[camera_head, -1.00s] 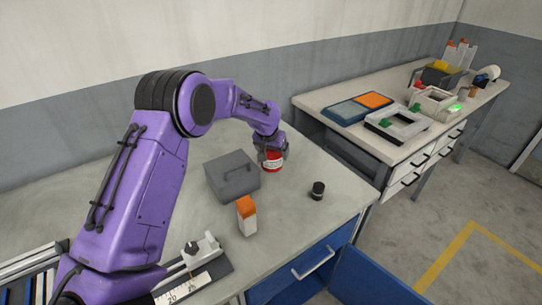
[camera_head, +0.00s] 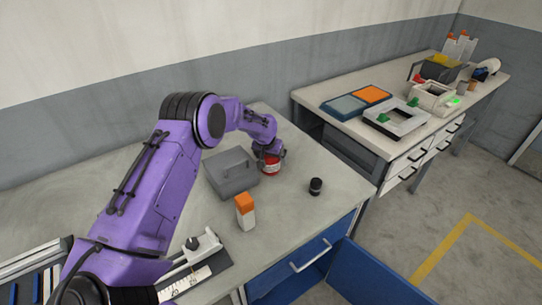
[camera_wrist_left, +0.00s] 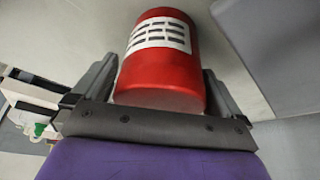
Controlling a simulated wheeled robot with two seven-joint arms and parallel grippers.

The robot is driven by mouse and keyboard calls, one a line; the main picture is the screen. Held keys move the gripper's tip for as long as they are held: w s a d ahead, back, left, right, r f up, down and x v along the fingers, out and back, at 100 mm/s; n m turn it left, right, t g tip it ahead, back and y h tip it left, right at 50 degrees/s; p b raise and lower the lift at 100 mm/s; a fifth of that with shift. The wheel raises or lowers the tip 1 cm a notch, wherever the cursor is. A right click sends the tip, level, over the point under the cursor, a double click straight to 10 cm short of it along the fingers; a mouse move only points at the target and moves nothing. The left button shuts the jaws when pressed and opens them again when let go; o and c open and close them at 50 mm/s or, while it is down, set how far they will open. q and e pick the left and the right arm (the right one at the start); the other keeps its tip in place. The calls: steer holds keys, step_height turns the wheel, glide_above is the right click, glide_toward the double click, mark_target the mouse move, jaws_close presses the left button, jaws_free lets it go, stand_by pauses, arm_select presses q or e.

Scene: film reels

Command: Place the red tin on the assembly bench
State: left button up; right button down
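The red tin (camera_head: 271,168) with a white label is at the back right of the near grey bench (camera_head: 335,165), just right of a grey box. My left gripper (camera_head: 269,155) reaches it from behind and above. In the left wrist view the tin (camera_wrist_left: 163,72) sits between the two fingers (camera_wrist_left: 160,85), which lie close against its sides. I cannot tell whether its base touches the bench top. My right gripper is not in view.
The grey lidded box (camera_head: 232,175), an orange-capped white bottle (camera_head: 245,213) and a small black cylinder (camera_head: 315,187) stand near the tin. A blue door (camera_head: 375,275) hangs open below. A second bench (camera_head: 320,97) behind holds trays and bins.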

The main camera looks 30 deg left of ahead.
arm_select(q)
steer(key=b+v, duration=0.2)
steer(key=v, duration=1)
steer(key=shift+w, duration=0.15)
